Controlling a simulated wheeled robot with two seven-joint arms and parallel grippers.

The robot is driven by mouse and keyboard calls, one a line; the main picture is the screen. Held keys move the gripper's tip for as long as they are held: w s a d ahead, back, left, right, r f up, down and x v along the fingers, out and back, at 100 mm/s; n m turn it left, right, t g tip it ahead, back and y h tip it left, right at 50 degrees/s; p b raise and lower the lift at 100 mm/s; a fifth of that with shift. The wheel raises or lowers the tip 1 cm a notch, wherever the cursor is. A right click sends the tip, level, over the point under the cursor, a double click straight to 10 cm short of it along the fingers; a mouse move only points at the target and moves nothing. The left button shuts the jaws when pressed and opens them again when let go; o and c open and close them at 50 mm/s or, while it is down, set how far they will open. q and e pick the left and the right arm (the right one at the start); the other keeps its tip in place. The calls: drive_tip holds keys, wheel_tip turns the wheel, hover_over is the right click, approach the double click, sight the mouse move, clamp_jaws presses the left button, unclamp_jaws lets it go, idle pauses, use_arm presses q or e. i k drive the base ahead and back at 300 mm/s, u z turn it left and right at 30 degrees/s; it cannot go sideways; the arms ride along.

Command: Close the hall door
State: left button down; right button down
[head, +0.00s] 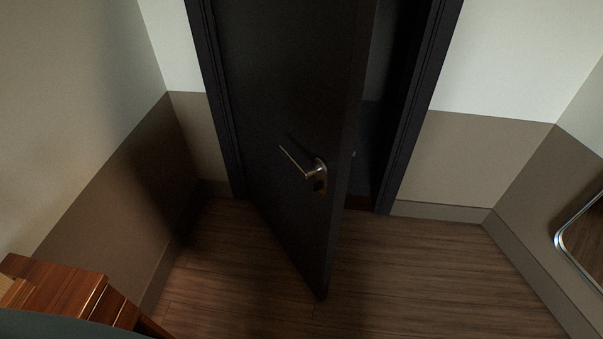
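The hall door (275,110) is dark, almost black, and stands partly open toward me. It is hinged on the left side of its dark frame (415,110), and its free edge points toward me. A metal lever handle with a round plate (317,172) sits on the door's face near the free edge. A dark gap shows between the free edge and the right jamb. Neither of my grippers is in the head view, and nothing of mine is seen touching the door.
Clear wood floor (420,275) lies in front of the door and to its right. A reddish-brown wooden piece of furniture (60,285) stands at the lower left. A metal-rimmed, rounded panel (583,240) is at the right wall. Walls close in on both sides.

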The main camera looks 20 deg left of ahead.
sight(278, 63)
drive_tip(key=k, duration=0.35)
drive_tip(key=u, duration=0.8)
